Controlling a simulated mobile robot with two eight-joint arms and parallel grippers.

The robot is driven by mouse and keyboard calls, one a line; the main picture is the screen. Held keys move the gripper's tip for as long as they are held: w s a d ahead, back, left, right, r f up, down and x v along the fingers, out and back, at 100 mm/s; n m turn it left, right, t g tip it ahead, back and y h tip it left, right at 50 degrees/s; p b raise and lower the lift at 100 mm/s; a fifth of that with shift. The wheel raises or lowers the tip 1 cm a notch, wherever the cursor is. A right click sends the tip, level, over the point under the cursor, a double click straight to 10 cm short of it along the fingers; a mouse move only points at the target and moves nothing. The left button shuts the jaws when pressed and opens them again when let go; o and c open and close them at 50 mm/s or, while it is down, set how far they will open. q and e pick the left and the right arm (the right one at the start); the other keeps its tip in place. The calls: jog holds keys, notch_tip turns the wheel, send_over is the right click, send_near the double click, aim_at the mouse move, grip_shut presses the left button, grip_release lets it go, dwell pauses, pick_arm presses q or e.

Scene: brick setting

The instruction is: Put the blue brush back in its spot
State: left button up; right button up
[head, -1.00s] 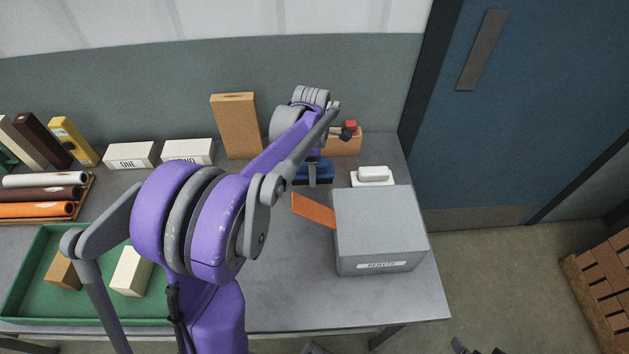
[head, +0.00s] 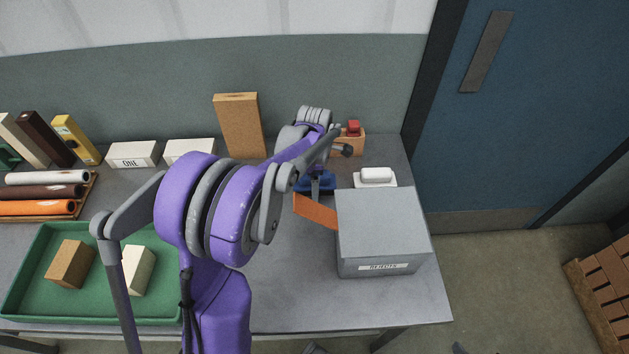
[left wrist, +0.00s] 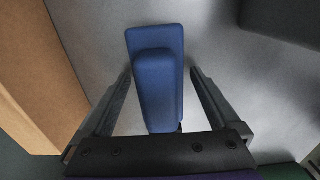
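The blue brush (head: 328,183) is on the grey table behind the rejects box, partly hidden by my left arm. In the left wrist view the brush (left wrist: 158,85) shows from above, a flat blue body with a raised blue grip. My left gripper (head: 318,190) is right at the brush. In the left wrist view its fingers (left wrist: 158,100) stand wide apart on either side of the brush, with gaps visible on both sides. I cannot tell which place is the brush's spot. My right gripper is not in view.
A grey rejects box (head: 382,225) with an orange flap (head: 316,211) stands close in front of the brush. Behind are a tall tan block (head: 238,125), a small wooden holder (head: 357,146) with a red item, and a white dish (head: 376,178). A green tray (head: 60,305) holds two blocks.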

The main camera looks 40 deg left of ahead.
pick_arm(q)
notch_tip(320, 180, up, 12)
jog(key=shift+r+p, duration=0.2)
jog(key=shift+p, duration=0.35)
dwell(0.7)
